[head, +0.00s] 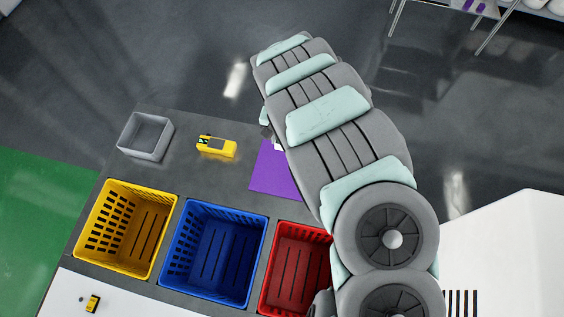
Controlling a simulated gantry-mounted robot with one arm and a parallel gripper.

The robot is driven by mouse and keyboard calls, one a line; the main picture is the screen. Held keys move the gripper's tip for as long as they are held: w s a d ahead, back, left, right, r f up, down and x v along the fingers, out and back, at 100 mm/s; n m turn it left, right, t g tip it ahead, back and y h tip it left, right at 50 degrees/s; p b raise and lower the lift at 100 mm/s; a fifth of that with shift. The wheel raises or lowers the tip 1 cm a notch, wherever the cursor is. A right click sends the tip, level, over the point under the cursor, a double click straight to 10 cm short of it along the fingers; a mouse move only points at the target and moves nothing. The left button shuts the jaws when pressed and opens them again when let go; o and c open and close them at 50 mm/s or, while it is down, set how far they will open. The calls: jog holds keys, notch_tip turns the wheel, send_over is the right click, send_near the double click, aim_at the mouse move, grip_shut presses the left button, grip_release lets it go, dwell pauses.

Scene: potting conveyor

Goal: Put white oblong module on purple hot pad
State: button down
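The purple hot pad (273,178) lies flat on the dark grey work surface, and my arm covers its right side. A small white patch (278,146) shows at the pad's upper edge, right beside my arm. It may be the white oblong module, but too little shows to be sure. My gripper (268,130) is mostly hidden under my arm, with only small parts peeking out just above the pad. I cannot see its fingers or whether they hold anything.
Yellow (151,273), blue (206,301) and red (269,300) crates stand in a row below the pad. A grey open box (145,154) and a yellow device (217,147) sit to its left. A small yellow item (93,303) lies on the white surface at bottom left.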

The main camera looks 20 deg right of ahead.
jog(key=b, duration=0.7)
send_over(282, 169)
notch_tip(282, 169, down, 15)
jog(key=shift+a+f, duration=0.1)
jog(key=shift+f, duration=2.4)
jog(key=shift+f, duration=0.15)
jog(key=c, duration=1.1)
grip_release()
jog(key=shift+o, duration=0.2)
